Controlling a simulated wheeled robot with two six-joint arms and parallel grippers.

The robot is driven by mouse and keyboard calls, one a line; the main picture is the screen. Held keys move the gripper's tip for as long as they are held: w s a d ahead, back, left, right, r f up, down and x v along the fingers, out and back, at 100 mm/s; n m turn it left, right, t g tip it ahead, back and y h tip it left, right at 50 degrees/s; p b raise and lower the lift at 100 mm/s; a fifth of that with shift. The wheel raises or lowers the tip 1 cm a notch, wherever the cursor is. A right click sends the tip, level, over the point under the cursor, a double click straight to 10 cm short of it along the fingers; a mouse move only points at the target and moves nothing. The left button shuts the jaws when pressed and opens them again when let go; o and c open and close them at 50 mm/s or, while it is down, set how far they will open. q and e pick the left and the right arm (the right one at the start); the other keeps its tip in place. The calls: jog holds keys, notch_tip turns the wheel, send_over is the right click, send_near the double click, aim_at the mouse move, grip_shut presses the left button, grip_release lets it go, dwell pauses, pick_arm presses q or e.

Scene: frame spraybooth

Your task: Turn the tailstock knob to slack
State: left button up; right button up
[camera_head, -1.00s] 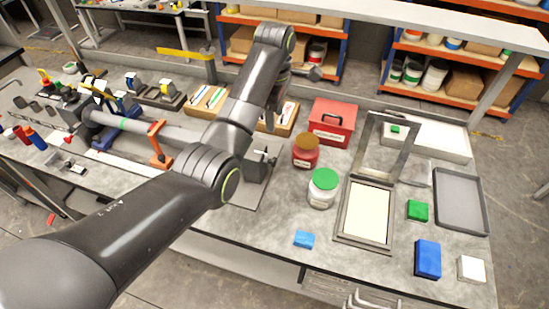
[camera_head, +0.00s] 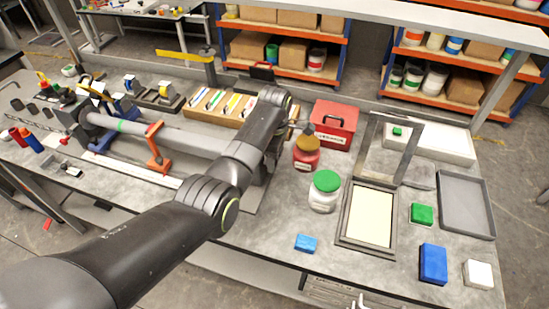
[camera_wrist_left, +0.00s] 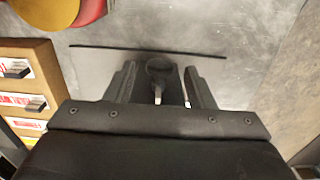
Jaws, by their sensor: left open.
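In the left wrist view the tailstock knob (camera_wrist_left: 158,66) is a dark round cap with a pale pointed part below it. It sits between the two fingers of my left gripper (camera_wrist_left: 161,80), with a narrow gap seen on its right side. The gripper is open, reaching down from above. In the head view my forearm and wrist cover the tailstock and the knob. The grey tube (camera_head: 180,137) runs from the headstock (camera_head: 80,122) at the left toward the tailstock behind my arm. My right gripper is not in view.
A red jar with a brown-yellow lid (camera_head: 306,160) stands close right of my wrist, before a red toolbox (camera_head: 335,125). A green-lidded jar (camera_head: 325,192) is nearer. A wooden rack (camera_head: 215,108) lies behind the tube. An orange steady (camera_head: 157,148) stands at the tube.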

pick_arm(q)
jog(key=shift+f, duration=0.85)
jog(key=c, duration=0.9)
jog(key=t+p, duration=0.1)
jog(key=p, duration=0.3)
jog(key=shift+s+r+t+h+p, duration=0.25)
jog(key=shift+t+h+p, duration=0.05)
jog(key=shift+t+p, duration=0.1)
jog(key=shift+c, duration=0.2)
jog(key=shift+f+t+p, duration=0.25)
jog(key=shift+t+p, duration=0.15)
jog(key=shift+p, duration=0.1)
jog(key=shift+a, duration=0.1)
jog(key=o, duration=0.9)
jog(key=shift+o, duration=0.2)
jog(key=shift+r, duration=0.1)
